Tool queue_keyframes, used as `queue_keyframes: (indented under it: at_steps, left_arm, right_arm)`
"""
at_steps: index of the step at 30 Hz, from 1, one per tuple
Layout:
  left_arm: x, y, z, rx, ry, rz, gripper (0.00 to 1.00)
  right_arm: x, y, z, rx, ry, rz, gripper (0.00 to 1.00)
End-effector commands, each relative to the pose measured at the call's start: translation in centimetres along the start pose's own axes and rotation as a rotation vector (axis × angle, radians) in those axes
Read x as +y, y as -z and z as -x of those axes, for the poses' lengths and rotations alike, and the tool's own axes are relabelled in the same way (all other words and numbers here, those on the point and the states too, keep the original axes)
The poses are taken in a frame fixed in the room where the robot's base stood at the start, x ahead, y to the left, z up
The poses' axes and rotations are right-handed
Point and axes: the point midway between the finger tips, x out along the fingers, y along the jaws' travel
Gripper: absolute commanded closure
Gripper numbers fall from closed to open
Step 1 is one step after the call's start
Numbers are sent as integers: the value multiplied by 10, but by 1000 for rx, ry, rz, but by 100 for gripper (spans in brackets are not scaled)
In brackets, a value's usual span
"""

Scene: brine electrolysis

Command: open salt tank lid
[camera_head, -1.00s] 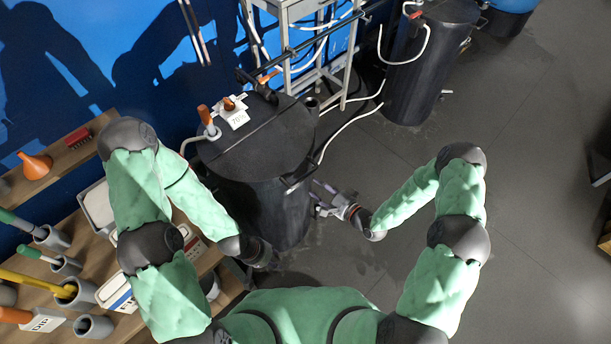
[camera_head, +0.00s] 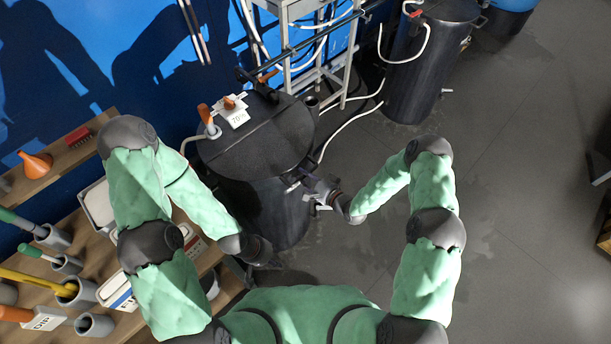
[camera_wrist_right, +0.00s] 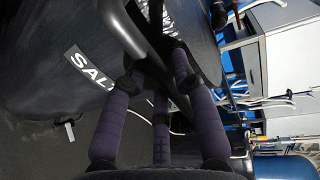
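The black salt tank (camera_head: 268,210) stands in front of me with its round lid (camera_head: 258,140) lying flat and closed on top. A grey bar handle (camera_wrist_right: 135,35) at the lid's front edge shows large in the right wrist view. My right gripper (camera_head: 305,182) is at this handle. In the right wrist view its purple padded fingers (camera_wrist_right: 154,75) are spread, with the bar between them; I cannot tell whether they touch it. The white SALT label (camera_wrist_right: 88,68) is on the tank's side.
A valve with a white tag (camera_head: 236,116) and orange handle sits on the lid. A wooden bench (camera_head: 70,225) with tools is at left. A metal frame (camera_head: 318,60) with hoses stands behind, another black tank (camera_head: 418,75) at back right.

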Motion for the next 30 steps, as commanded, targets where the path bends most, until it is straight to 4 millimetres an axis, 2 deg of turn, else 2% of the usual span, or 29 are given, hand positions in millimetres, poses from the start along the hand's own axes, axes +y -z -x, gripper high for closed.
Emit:
queue_keyframes:
  at_steps: [2, 9, 14, 20, 30]
  left_arm:
    - [0, 0, 0, 0, 0, 0, 60]
    - [0, 0, 1, 0, 0, 0, 60]
    - [3, 0, 9, 0, 0, 0, 60]
    - [11, -1, 31, 0, 0, 0, 60]
    - [29, -3, 82, 0, 0, 0, 60]
  right_arm:
    - [0, 0, 0, 0, 0, 0, 100]
    - [-1, 0, 1, 0, -3, 0, 100]
    - [-11, 0, 3, -1, -27, 1, 100]
    - [-38, 0, 8, -1, -106, 2, 100]
    - [-107, 1, 11, 0, -338, 6, 100]
